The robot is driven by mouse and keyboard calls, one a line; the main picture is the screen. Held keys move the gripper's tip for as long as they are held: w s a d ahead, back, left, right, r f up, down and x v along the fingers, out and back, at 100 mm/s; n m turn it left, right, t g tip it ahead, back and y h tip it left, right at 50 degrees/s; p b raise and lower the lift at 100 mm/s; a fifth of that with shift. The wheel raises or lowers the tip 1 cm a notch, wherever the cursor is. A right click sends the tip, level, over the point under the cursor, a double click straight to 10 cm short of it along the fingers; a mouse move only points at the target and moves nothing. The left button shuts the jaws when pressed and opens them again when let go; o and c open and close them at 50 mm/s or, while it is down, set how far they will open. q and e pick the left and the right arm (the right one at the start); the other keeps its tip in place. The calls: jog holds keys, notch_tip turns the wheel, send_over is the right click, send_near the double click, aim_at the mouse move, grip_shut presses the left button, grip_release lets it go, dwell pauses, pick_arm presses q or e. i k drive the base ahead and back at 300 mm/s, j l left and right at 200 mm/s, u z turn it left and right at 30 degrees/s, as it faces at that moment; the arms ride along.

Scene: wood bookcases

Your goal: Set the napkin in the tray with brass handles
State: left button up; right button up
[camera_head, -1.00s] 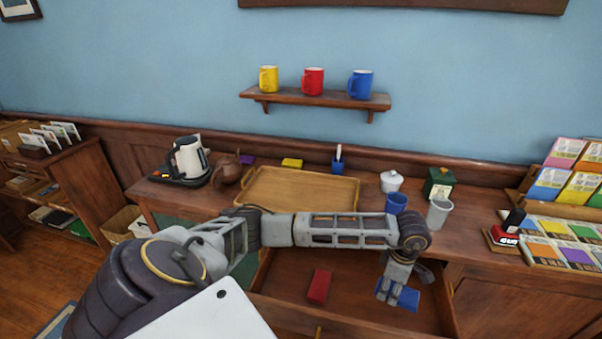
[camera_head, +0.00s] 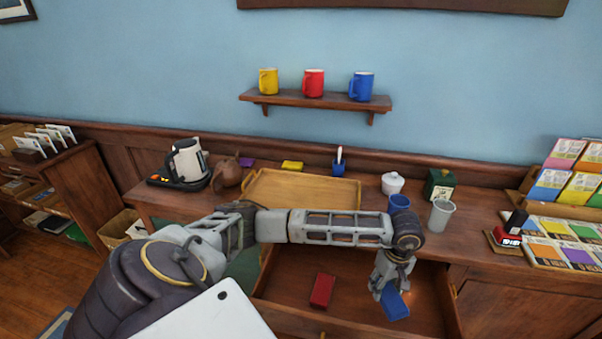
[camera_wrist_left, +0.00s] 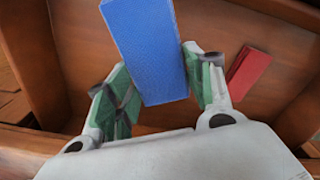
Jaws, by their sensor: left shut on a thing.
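The blue napkin (camera_head: 397,306), a folded block, is held over the open drawer (camera_head: 352,312) and hangs tilted below my left gripper (camera_head: 386,285). In the left wrist view the blue napkin (camera_wrist_left: 148,50) sits between the green-padded fingers of my left gripper (camera_wrist_left: 160,92), which is shut on it. A red folded napkin (camera_head: 322,291) lies in the drawer to the left; it also shows in the left wrist view (camera_wrist_left: 247,72). The wooden tray (camera_head: 300,188) stands empty on the counter behind my left forearm, which hides part of its front edge. My right gripper is out of view.
A blue cup (camera_head: 399,202), a grey cup (camera_head: 440,214), a white lidded pot (camera_head: 392,183) and a green box (camera_head: 440,184) stand right of the tray. A kettle (camera_head: 187,160) and a brown teapot (camera_head: 227,175) stand left of it. Yellow (camera_head: 292,165) and purple blocks lie behind it.

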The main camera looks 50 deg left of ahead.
aim_at(335, 202)
jog(key=k+j+z, duration=0.15)
jog(key=j, duration=0.35)
jog(key=k+j+z, duration=0.15)
jog(key=j, duration=0.3)
jog(key=k+j+z, duration=0.2)
jog(key=j, duration=0.25)
jog(key=k+j+z, duration=0.15)
jog(key=j, duration=0.25)
jog(key=k+j+z, duration=0.15)
jog(key=k+j, duration=0.15)
jog(key=j, duration=0.1)
